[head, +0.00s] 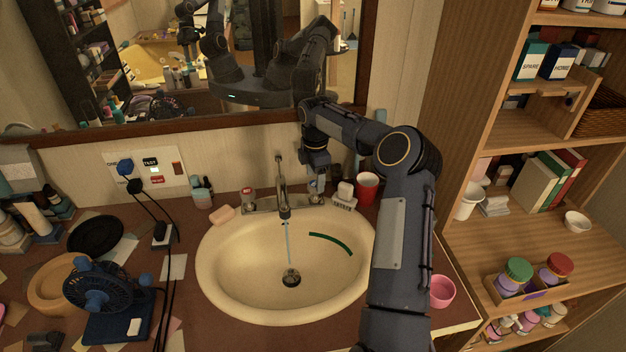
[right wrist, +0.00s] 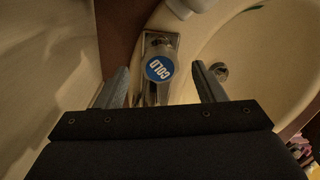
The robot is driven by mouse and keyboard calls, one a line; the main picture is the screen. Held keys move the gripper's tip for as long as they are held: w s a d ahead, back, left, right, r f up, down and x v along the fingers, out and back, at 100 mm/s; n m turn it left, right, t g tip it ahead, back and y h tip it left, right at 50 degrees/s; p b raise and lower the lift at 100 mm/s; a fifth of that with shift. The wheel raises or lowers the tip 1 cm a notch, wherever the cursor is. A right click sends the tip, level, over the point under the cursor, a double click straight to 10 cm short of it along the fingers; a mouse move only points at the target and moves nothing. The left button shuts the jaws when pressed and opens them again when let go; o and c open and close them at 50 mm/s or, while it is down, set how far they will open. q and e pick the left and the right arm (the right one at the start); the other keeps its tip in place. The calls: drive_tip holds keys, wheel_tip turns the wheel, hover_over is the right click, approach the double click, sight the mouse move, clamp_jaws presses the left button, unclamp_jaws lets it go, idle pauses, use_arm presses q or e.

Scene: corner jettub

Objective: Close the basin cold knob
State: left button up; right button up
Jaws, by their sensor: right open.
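The cold knob (right wrist: 159,69) has a round blue cap reading COLD and sits on a metal base in the right wrist view. In the head view the knob (head: 316,188) is at the right end of the faucet. My right gripper (right wrist: 162,88) is open, with one finger on each side of the knob; contact cannot be told. In the head view my right gripper (head: 316,166) points down just above the knob. The faucet (head: 282,185) pours a thin stream of water (head: 288,243) into the cream basin (head: 215,262). My left gripper is not in view.
A soap bar (head: 222,215) and a HOT-labelled knob (head: 247,196) stand left of the faucet. A mirror (head: 150,65) is behind; a wooden shelf (head: 540,215) stands at right.

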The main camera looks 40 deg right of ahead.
drive_tip(key=shift+f, duration=0.95)
drive_tip(key=c, duration=1)
drive_tip(key=shift+o, duration=0.2)
